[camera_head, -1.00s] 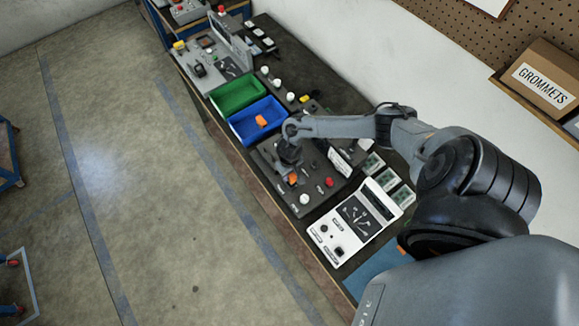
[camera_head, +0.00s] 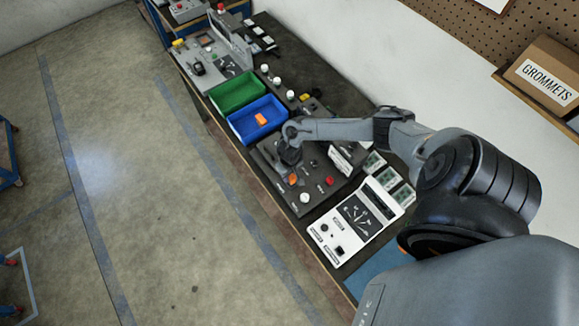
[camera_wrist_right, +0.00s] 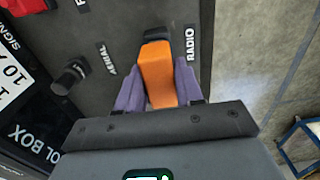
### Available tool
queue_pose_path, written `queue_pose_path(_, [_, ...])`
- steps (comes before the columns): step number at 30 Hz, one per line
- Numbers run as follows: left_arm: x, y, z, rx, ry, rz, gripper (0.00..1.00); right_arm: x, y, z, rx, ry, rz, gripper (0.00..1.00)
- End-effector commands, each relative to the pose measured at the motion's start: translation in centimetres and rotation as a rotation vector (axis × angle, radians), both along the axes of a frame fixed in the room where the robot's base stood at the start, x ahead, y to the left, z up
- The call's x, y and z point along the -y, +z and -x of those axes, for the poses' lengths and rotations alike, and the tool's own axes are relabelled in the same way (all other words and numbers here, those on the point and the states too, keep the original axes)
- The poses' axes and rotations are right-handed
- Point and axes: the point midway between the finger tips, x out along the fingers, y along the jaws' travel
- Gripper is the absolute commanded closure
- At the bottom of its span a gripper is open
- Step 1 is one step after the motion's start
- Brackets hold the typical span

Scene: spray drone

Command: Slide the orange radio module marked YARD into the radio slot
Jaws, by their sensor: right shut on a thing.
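My right gripper (camera_wrist_right: 160,92) is shut on an orange module (camera_wrist_right: 157,72), with a purple-grey finger on each side. No YARD marking is readable on it. The module's far end meets a small black part (camera_wrist_right: 156,34) on the dark panel, next to the printed word RADIO (camera_wrist_right: 190,46). I cannot tell how far the module is in the slot; the opening is hidden. In the head view, my right gripper (camera_head: 290,166) is low over the dark panel (camera_head: 315,203), and the orange module (camera_head: 293,180) shows just below it. My left gripper is not in view.
A black knob (camera_wrist_right: 70,76) stands beside the word AERIAL. Another orange block (camera_head: 261,119) lies in the blue bin (camera_head: 233,128), next to the green bin (camera_head: 216,97). A white instrument (camera_head: 338,251) stands at the panel's near side. A red button (camera_head: 329,181) sits on the panel.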

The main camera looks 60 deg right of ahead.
Motion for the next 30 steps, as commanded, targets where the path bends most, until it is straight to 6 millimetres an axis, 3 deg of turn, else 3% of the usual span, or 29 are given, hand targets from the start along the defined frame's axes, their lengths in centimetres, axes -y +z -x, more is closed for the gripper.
queue_pose_path(21, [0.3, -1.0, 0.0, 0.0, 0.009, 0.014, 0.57, 0.0, -1.8, 0.0, 0.001, -0.001, 0.0, 1.0])
queue_pose_path(22, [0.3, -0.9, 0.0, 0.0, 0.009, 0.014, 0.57, 0.0, -1.7, 0.0, 0.001, -0.001, 0.0, 0.59])
queue_pose_path(27, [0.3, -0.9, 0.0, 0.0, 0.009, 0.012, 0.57, 0.0, -1.7, 0.0, 0.001, 0.0, 0.0, 0.34])
queue_pose_path(30, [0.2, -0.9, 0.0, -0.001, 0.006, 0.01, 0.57, 0.0, -1.7, 0.0, 0.001, 0.0, 0.0, 0.34])
